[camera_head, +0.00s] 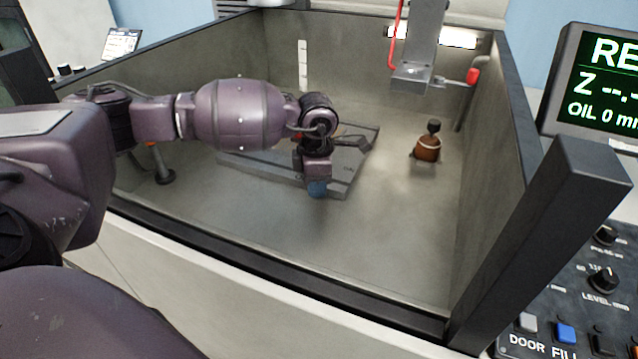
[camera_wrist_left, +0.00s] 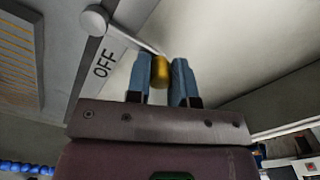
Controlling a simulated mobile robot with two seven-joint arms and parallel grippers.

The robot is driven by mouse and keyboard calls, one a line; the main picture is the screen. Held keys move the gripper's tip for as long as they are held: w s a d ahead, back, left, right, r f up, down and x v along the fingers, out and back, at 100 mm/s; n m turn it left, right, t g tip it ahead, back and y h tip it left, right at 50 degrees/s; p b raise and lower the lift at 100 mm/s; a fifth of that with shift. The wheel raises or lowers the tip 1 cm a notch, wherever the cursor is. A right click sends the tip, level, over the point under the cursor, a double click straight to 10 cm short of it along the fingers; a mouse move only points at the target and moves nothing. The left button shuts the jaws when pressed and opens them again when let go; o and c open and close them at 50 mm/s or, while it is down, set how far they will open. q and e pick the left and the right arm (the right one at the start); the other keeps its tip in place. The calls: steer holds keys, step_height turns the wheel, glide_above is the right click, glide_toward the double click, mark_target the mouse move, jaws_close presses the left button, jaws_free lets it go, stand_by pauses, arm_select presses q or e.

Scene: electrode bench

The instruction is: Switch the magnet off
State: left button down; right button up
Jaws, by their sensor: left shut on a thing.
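The magnet is a grey flat plate (camera_head: 365,157) on the floor of the tank, partly hidden behind my left arm. In the left wrist view, a pale lever (camera_wrist_left: 130,35) runs from a round pivot to a brass-coloured knob (camera_wrist_left: 160,71). The word OFF (camera_wrist_left: 103,63) is printed on the light face beside the lever. My left gripper (camera_head: 318,189) is low at the plate's near edge. Its blue fingers (camera_wrist_left: 162,82) are on both sides of the knob and shut on it. My right gripper is not in view.
Tank walls surround the plate, with a dark near rim (camera_head: 250,262). A brown pot-like piece (camera_head: 427,149) stands to the right on the tank floor. A grey machine head (camera_head: 412,78) hangs above. The floor between plate and right wall is mostly clear.

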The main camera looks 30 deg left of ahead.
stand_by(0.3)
arm_select(q)
steer(key=c, duration=1)
jaws_free()
steer(key=shift+r, duration=0.15)
step_height(320, 180, up, 10)
steer(key=shift+r+p, duration=0.1)
steer(key=shift+p, duration=0.55)
steer(key=shift+r, duration=0.15)
